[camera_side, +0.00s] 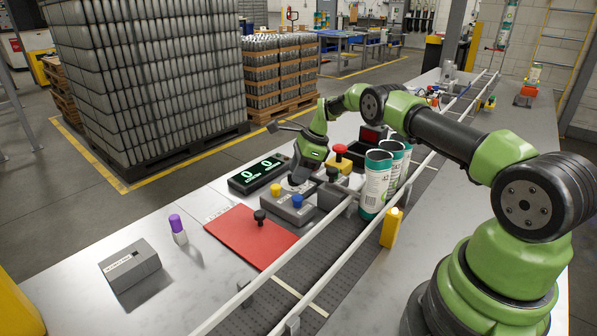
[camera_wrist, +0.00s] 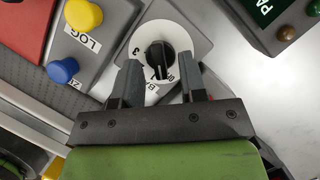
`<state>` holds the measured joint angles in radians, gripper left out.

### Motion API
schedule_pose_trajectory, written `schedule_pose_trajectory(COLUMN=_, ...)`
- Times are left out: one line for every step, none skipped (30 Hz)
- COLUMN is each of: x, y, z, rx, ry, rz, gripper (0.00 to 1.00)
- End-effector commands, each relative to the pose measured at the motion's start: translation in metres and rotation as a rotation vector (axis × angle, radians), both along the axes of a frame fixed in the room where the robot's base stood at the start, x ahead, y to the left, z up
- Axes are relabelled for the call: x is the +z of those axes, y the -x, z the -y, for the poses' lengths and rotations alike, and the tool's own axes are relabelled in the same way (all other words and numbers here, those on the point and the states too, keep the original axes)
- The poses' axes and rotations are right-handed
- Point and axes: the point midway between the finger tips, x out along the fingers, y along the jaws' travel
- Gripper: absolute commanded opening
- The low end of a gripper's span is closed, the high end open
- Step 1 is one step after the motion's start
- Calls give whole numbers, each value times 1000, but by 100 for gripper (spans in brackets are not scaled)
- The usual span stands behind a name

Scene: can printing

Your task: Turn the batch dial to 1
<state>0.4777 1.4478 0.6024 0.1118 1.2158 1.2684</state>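The batch dial (camera_wrist: 160,60) shows in the wrist view as a black knob on a round white plate with a "3" at its left. A pale mark shows at the knob's lower edge; I cannot tell for sure which number it points at. My gripper (camera_wrist: 160,76) is open, with its two grey fingers apart below and at either side of the knob. Nothing is between the fingertips, and I cannot tell whether they touch the plate. In the side view my gripper (camera_side: 303,174) is low over the control boxes and hides most of the dial.
A grey box beside the dial carries a yellow button (camera_wrist: 83,15) and a blue button (camera_wrist: 63,70). A green-lit display (camera_side: 257,173) stands behind. A red panel (camera_side: 250,236) lies at the front. Printed cans (camera_side: 375,185) and a red button (camera_side: 340,149) are close to the right.

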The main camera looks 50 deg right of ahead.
Motion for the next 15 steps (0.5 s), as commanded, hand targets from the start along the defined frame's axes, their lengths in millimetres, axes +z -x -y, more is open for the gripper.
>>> schedule_pose_trajectory(x=-2, y=-1, z=-1, rx=1, ry=0, rz=0, gripper=38)
schedule_pose_trajectory(x=-2, y=-1, z=-1, rx=1, ry=0, rz=0, gripper=38)
schedule_pose_trajectory(x=-3, y=-1, z=-1, rx=1, ry=0, rz=0, gripper=38)
schedule_pose_trajectory(x=-3, y=-1, z=-1, rx=1, ry=0, rz=0, gripper=38)
schedule_pose_trajectory(x=-3, y=-1, z=-1, rx=1, ry=0, rz=0, gripper=38)
schedule_pose_trajectory(x=-3, y=-1, z=-1, rx=1, ry=0, rz=0, gripper=38)
schedule_pose_trajectory(x=-3, y=-1, z=-1, rx=1, ry=1, rz=0, gripper=38)
schedule_pose_trajectory(x=-3, y=-1, z=-1, rx=1, ry=1, rz=0, gripper=38)
schedule_pose_trajectory(x=-3, y=-1, z=-1, rx=1, ry=1, rz=0, gripper=38)
schedule_pose_trajectory(x=-3, y=-1, z=-1, rx=1, ry=1, rz=0, gripper=31)
schedule_pose_trajectory(x=-3, y=-1, z=-1, rx=1, ry=1, rz=0, gripper=24)
schedule_pose_trajectory(x=-3, y=-1, z=-1, rx=1, ry=1, rz=0, gripper=15)
schedule_pose_trajectory(x=-3, y=-1, z=-1, rx=1, ry=1, rz=0, gripper=8)
schedule_pose_trajectory(x=-3, y=-1, z=-1, rx=1, ry=1, rz=0, gripper=2)
schedule_pose_trajectory(x=-3, y=-1, z=-1, rx=1, ry=1, rz=0, gripper=0)
